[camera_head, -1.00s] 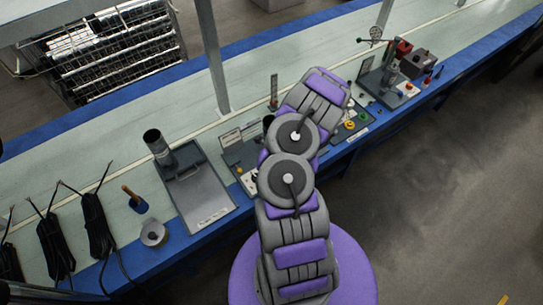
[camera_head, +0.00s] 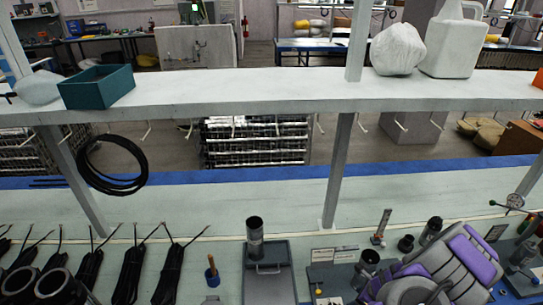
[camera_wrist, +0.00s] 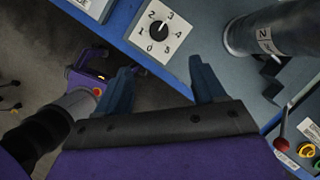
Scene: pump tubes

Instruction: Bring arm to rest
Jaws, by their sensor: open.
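My arm (camera_head: 455,265) shows in purple and grey at the lower right of the head view, over the bench's near side. My gripper (camera_wrist: 160,82) shows in the wrist view with its two blue-grey fingers spread apart and nothing between them. Beyond the fingertips is a white numbered dial (camera_wrist: 159,32) with a black knob on the blue bench edge. A dark grey cylinder (camera_wrist: 275,32) marked N stands to the right of the fingers. The gripper's fingers are not visible in the head view.
The bench (camera_head: 220,215) holds a metal tray (camera_head: 270,285) with a dark tube (camera_head: 254,238), a brush (camera_head: 212,270) and black cable bundles (camera_head: 130,270) at left. A shelf (camera_head: 250,88) on posts crosses above it. A red-tipped lever (camera_wrist: 283,140) is right of the gripper.

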